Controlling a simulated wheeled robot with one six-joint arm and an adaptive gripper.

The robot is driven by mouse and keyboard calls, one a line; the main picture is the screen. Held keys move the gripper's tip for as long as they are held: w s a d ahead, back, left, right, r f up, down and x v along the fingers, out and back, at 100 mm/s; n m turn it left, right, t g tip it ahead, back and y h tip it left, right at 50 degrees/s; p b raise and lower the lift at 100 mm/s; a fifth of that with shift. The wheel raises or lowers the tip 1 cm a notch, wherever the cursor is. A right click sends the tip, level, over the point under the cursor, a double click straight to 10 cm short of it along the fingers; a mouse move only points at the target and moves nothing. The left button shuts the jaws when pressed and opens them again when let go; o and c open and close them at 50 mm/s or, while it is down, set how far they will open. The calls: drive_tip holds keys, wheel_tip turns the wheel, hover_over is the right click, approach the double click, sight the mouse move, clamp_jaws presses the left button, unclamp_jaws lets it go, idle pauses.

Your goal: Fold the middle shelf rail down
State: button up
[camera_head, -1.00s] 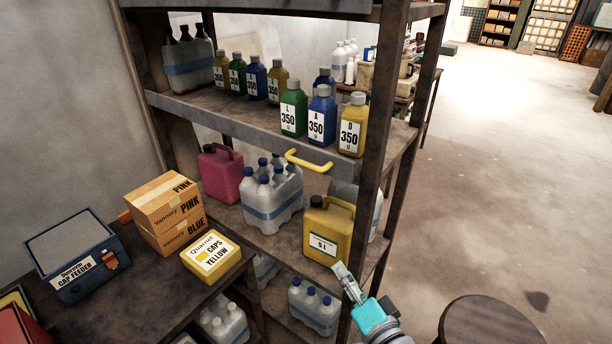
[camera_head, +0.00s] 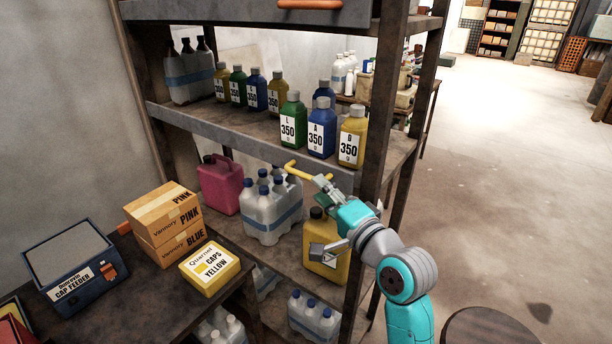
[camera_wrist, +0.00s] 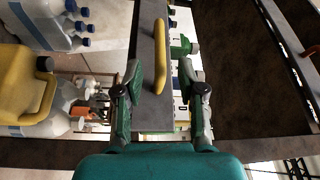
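The middle shelf rail (camera_head: 220,132) is a long grey bar along the front edge of the middle shelf, with its face upright. A yellow handle (camera_head: 305,168) sticks out from it towards its right end. My gripper (camera_head: 319,217) is open and empty in front of the shelf, close below and right of the handle. In the wrist view the rail (camera_wrist: 147,100) runs up the middle, and the yellow handle (camera_wrist: 160,57) lies ahead, in line with the gap between the two fingers of my gripper (camera_wrist: 160,82). I see no contact.
Green (camera_head: 290,118), blue (camera_head: 322,128) and yellow (camera_head: 352,136) bottles stand behind the rail. A yellow jug (camera_head: 322,268), partly hidden by my gripper, stands on the shelf below. An upper rail has an orange handle (camera_head: 310,4). A round stool (camera_head: 490,330) stands at the lower right.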

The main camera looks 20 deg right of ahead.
sight(306, 176)
drive_tip(key=x, duration=0.6)
drive_tip(key=shift+w+a, duration=0.1)
drive_tip(key=shift+w, duration=0.25)
clamp_jaws()
